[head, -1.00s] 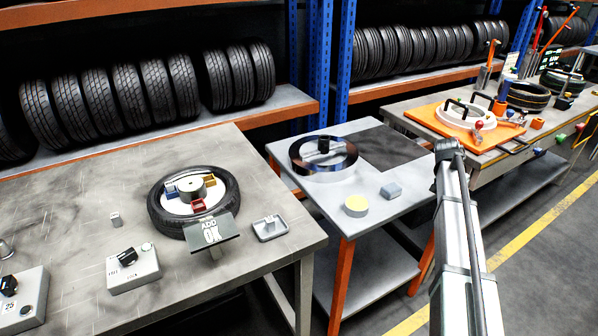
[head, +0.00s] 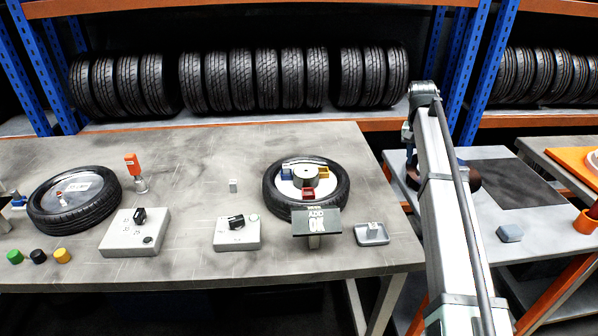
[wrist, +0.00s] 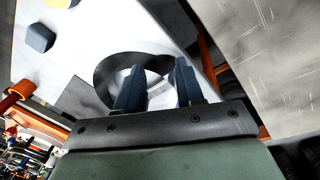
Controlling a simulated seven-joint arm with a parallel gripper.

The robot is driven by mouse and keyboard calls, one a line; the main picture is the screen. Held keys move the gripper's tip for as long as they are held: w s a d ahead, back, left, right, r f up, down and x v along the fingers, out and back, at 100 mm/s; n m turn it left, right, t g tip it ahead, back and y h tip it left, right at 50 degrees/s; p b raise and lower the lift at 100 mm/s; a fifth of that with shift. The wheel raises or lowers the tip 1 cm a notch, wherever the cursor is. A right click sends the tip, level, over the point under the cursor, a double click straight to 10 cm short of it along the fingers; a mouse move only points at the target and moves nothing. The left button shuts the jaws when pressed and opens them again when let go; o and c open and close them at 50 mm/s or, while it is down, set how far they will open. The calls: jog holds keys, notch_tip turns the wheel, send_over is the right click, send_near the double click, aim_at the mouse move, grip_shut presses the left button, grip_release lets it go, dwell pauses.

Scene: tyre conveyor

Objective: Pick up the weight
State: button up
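A small light grey block stands in a shallow grey tray (head: 359,238) at the right front of the grey workbench in the head view. Another small pale block (head: 233,186) stands near the middle of that bench. I cannot tell which of them is the weight. In the wrist view my gripper (wrist: 157,88) is open, its two dark blue fingers apart with nothing held between them. It is over the side table with the dark ring (wrist: 112,65), away from both blocks. In the head view my arm hides most of the ring and the gripper itself.
A tyre (head: 335,201) with coloured blocks on its hub lies behind a small sign (head: 302,224). Another tyre (head: 75,215) lies at left. Control boxes (head: 237,233) stand along the front. A blue-grey block (head: 510,233) is on the side table. Tyre racks stand behind.

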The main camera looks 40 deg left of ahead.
jog(key=s+a+r+n, duration=0.25)
jog(key=s+a, duration=0.25)
jog(key=a, duration=0.4)
jog(key=s+a+r+n, duration=0.1)
jog(key=s+a+r, duration=0.3)
jog(key=a, duration=0.5)
notch_tip(320, 180, up, 4)
jog(key=n+g+y, duration=0.1)
jog(key=n+y, duration=0.1)
jog(key=n, duration=0.1)
send_over(286, 171)
jog(key=w+a, duration=0.2)
jog(key=f, duration=1.3)
jog(key=shift+s+d+f, duration=0.2)
jog(key=shift+s+d, duration=0.05)
jog(key=shift+d, duration=0.1)
grip_shut()
